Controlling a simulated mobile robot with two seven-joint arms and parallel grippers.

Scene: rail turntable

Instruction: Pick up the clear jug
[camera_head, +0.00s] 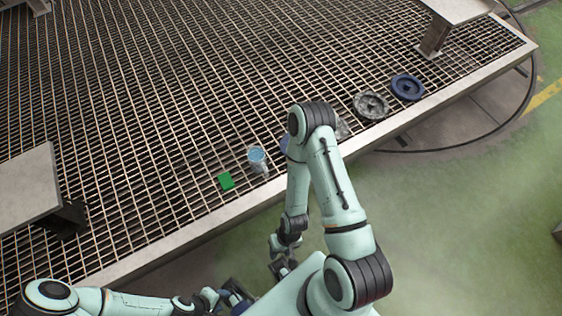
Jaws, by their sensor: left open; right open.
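The clear jug (259,161) stands on the metal grating near its front edge, and its top looks pale blue. My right gripper (281,267) hangs below and to the right of the jug in the picture, apart from it, and is open and empty. My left gripper (237,294) is low in the picture, below and left of the right one, also open and clear of the jug. My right arm passes just right of the jug and does not cover it.
A grey wheel-like disc (370,104) and a blue one (407,87) lie further right. My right arm partly hides other items. A raised metal plate (28,183) stands at left. The grating behind the jug is clear.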

